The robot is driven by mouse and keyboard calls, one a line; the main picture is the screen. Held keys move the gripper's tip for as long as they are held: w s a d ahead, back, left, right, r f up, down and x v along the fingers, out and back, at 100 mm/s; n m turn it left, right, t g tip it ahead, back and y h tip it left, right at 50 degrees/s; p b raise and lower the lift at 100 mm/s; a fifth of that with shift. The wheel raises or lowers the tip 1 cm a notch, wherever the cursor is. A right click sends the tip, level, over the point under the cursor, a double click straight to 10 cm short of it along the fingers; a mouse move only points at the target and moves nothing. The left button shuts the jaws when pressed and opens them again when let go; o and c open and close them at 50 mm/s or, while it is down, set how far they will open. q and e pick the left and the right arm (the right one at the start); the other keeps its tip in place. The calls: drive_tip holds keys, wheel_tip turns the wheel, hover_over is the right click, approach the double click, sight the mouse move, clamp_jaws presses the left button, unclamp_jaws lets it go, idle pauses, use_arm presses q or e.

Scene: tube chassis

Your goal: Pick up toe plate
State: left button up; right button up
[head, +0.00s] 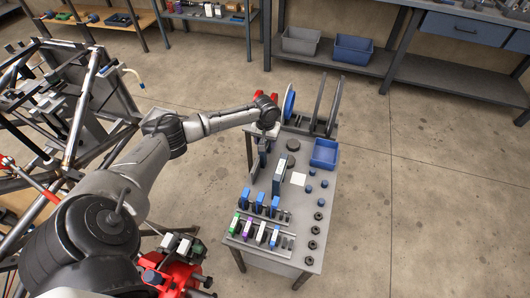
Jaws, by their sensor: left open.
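My left arm reaches from the left to the far part of a grey work table (275,258). My left gripper (263,141) is open above the table's far left edge, seen small and partly hidden by its own wrist. Below it an upright dark grey plate (255,168) stands near the left edge; I cannot tell whether the fingers touch it. Two tall thin dark plates stand in a rack (318,102) at the far end. I cannot tell for sure which plate is the toe plate. My right gripper is not in view.
A blue disc (288,105) stands by the rack. A tube chassis (78,110) stands left. Floor to the right is clear.

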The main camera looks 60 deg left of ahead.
use_arm(q)
drive_tip(key=shift+f+p, duration=0.15)
drive_tip(key=shift+p, duration=0.15)
drive_tip(key=shift+c, duration=0.2)
clamp_jaws()
idle(0.3)
